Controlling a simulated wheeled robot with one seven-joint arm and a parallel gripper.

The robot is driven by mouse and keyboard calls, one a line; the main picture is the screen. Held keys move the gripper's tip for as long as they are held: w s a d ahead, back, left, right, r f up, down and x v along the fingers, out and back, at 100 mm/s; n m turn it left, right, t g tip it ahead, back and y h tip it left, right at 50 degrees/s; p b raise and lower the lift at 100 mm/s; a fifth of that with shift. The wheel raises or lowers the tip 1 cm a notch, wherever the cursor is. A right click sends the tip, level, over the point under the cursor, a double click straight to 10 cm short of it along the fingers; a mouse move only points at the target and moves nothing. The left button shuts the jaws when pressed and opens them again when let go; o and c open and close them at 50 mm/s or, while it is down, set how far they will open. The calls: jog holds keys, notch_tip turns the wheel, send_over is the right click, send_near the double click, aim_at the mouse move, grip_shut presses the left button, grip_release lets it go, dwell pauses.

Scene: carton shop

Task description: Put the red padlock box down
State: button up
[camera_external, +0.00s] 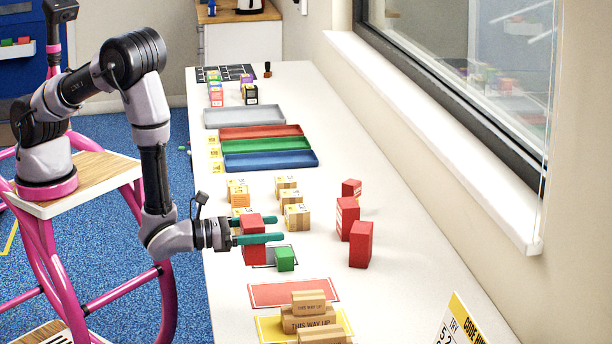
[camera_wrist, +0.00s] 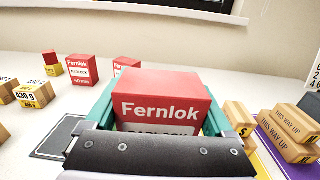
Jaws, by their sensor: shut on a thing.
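My gripper (camera_external: 270,230) has its two green fingers shut on a red padlock box (camera_external: 251,246). The box shows in the wrist view (camera_wrist: 160,98) with "Fernlok" on its white-lettered face, upright between the fingers. In the external view it is at or just above the table beside a dark grey mat (camera_external: 262,264); I cannot tell whether its base touches. Other red boxes stand apart to the right: one small (camera_external: 351,188), one behind (camera_external: 347,219) and one nearer (camera_external: 361,245).
Several small cartons (camera_external: 296,216) stand behind the gripper. A red mat (camera_external: 285,294) lies bare in front, then a yellow mat (camera_external: 268,330) bearing stacked brown cartons (camera_external: 309,318). Blue (camera_external: 270,160), green, red and grey trays lie farther back. The table's right side is mostly clear.

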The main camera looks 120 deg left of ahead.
jog(key=w+d+r+x, duration=0.1)
jog(key=w+d+x, duration=0.1)
jog(key=x, duration=1.1)
jog(key=w+d+x, duration=0.1)
jog(key=w+x, duration=0.1)
jog(key=x, duration=1)
jog(key=shift+t, duration=0.3)
jog(key=shift+w+f, duration=0.15)
jog(key=shift+f, duration=4.4)
jog(key=shift+f, duration=0.15)
jog(key=o, duration=1.4)
